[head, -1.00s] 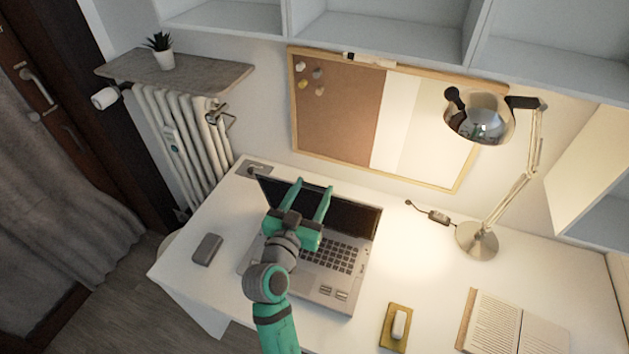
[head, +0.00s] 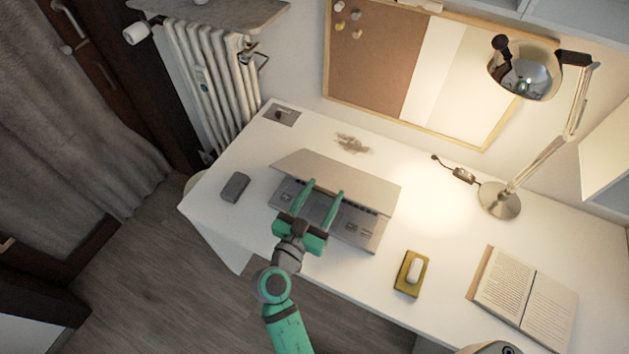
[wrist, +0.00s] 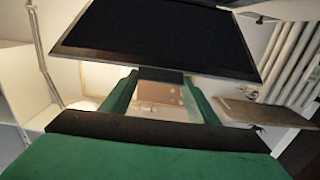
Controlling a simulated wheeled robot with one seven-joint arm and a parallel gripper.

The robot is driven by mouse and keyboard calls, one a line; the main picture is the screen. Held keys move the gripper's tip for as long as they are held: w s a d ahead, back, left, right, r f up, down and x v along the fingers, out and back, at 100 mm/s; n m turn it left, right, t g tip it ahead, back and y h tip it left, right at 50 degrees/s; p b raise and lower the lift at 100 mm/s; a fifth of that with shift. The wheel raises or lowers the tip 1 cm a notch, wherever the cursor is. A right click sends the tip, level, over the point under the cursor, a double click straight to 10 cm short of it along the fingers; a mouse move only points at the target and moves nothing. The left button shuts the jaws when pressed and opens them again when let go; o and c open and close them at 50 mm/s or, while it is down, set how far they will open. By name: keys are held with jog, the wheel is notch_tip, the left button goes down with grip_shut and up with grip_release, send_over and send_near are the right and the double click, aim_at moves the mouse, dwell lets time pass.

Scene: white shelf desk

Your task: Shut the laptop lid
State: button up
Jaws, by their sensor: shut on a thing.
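The laptop (head: 365,228) sits on the white desk, its grey keyboard base partly covered. Its lid (head: 350,178) is tilted forward over the base, partly closed, with its back facing up and its front edge above the keys. In the wrist view the dark screen (wrist: 160,38) fills the upper middle, just beyond the fingers. The exact contact between fingers and lid is hard to see.
A dark grey box (head: 235,187) lies left of the laptop. A yellow tray with a white item (head: 411,273) and an open book (head: 525,300) lie to the right. A desk lamp (head: 499,200) stands behind right.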

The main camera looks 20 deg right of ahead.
jog(key=shift+s+a+f, duration=0.25)
jog(key=shift+a+f, duration=0.2)
jog(key=shift+f, duration=0.2)
jog(key=o, duration=1.5)
jog(key=v, duration=1.1)
